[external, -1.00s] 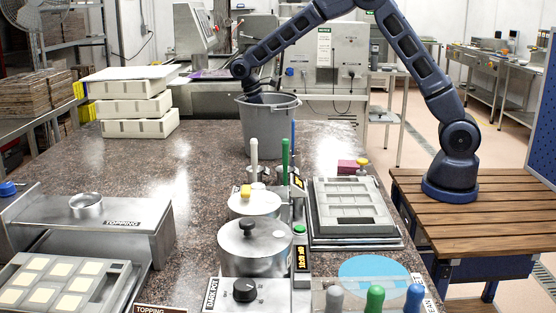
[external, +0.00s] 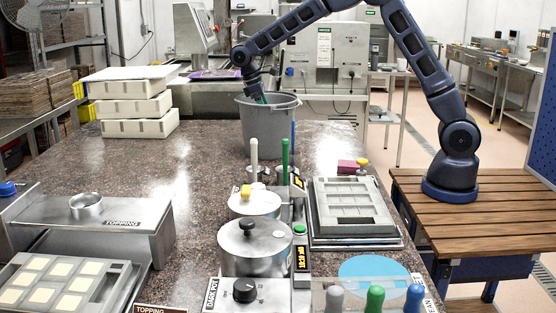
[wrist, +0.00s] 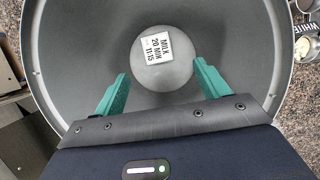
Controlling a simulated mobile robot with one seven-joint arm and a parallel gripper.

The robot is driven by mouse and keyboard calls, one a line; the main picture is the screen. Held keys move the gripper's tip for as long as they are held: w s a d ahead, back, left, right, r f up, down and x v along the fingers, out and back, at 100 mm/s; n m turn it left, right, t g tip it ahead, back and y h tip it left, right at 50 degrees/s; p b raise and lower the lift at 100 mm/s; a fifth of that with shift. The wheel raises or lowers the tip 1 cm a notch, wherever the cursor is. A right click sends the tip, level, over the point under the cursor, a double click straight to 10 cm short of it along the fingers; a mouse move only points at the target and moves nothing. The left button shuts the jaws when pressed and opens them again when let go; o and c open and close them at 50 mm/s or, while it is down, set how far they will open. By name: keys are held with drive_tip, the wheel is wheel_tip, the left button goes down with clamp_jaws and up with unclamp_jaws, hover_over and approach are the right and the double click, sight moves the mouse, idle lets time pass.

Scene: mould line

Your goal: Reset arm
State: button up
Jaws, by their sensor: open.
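My gripper (wrist: 160,95) points down into a grey bucket (external: 268,132) on the speckled counter. In the wrist view its two green fingers are spread apart with nothing between them. A round whitish object (wrist: 178,76) with a label reading "MILK 20 MIN 11:15" lies at the bottom of the bucket, just beyond the fingertips. In the external view the gripper (external: 260,99) is at the bucket's rim, its fingertips partly hidden by the wall. My arm reaches over from the wooden bench at the right.
Stacked white trays (external: 137,108) stand left of the bucket. Lidded metal pots (external: 253,246) and upright handles stand in front of it. A grey mould (external: 352,207) lies at the right. The counter (external: 165,165) is clear on the left middle.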

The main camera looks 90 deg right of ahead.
drive_tip(key=s+a+r+t, duration=0.4)
drive_tip(key=s+a+r, duration=0.8)
drive_tip(key=s+r, duration=0.45)
drive_tip(key=s+a+t, duration=0.2)
drive_tip(key=s+a, duration=0.2)
drive_tip(key=s, duration=0.8)
drive_tip(key=s+a+f+t, duration=0.1)
drive_tip(key=s+a, duration=0.3)
drive_tip(key=s, duration=0.8)
drive_tip(key=shift+s+a+f+t, duration=0.25)
drive_tip(key=shift+s+f+t, duration=0.1)
drive_tip(key=shift+t, duration=0.45)
